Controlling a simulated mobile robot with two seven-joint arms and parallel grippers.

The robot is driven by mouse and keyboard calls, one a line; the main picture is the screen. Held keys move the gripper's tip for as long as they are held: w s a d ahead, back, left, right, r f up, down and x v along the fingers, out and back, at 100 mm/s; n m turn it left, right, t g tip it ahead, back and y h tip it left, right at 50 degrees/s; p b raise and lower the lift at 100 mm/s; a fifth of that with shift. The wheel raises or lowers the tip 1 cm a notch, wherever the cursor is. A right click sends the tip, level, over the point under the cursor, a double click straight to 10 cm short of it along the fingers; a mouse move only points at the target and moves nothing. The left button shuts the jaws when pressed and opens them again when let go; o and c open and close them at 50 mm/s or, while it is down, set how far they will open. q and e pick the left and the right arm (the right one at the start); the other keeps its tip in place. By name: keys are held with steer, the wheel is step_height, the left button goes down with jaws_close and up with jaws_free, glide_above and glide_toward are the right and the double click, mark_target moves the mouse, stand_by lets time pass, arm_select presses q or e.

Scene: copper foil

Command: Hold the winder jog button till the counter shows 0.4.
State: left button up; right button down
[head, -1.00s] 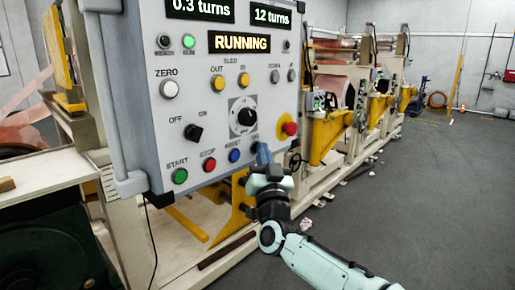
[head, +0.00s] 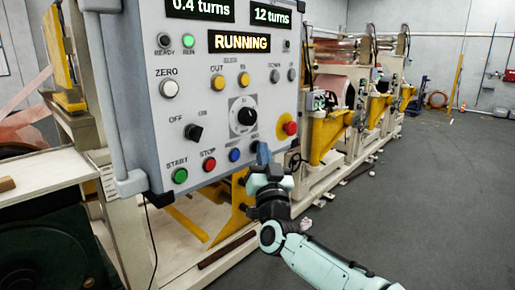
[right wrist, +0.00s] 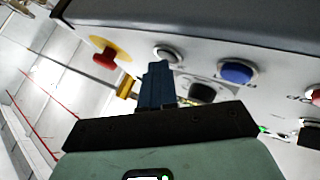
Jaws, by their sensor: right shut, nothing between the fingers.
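The control panel (head: 215,110) fills the upper left of the head view. Its counter (head: 200,8) reads 0.4 turns and its status display (head: 239,42) reads RUNNING. My right gripper (head: 263,152) is shut and empty, its blue fingertips at the panel's lower right. They hide the jog button in the head view. In the right wrist view, a pale button (right wrist: 167,53), apparently the jog button, lies right of the red stop and left of the blue button. The fingertips (right wrist: 158,70) overlap its lower edge; I cannot tell whether it is pressed in. My left gripper is not in view.
Close by on the panel are a blue button (head: 234,155), a red STOP button (head: 209,164), a green START button (head: 180,176) and a red emergency stop (head: 290,128) on yellow. The machine line (head: 345,120) extends behind. The floor (head: 430,200) at right is clear.

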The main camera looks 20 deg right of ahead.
steer(key=shift+s+d+b, duration=0.3)
steer(key=shift+s+b, duration=0.35)
steer(key=shift+s, duration=0.15)
steer(key=shift+s+d+b, duration=0.3)
steer(key=shift+s+b, duration=0.2)
steer(key=shift+s, duration=0.25)
steer(key=shift+s+d+b, duration=0.35)
steer(key=shift+s+b, duration=0.2)
steer(key=shift+s, duration=0.25)
steer(key=shift+s+d+b, duration=0.3)
steer(key=shift+s+b, duration=0.2)
steer(key=shift+s, duration=0.25)
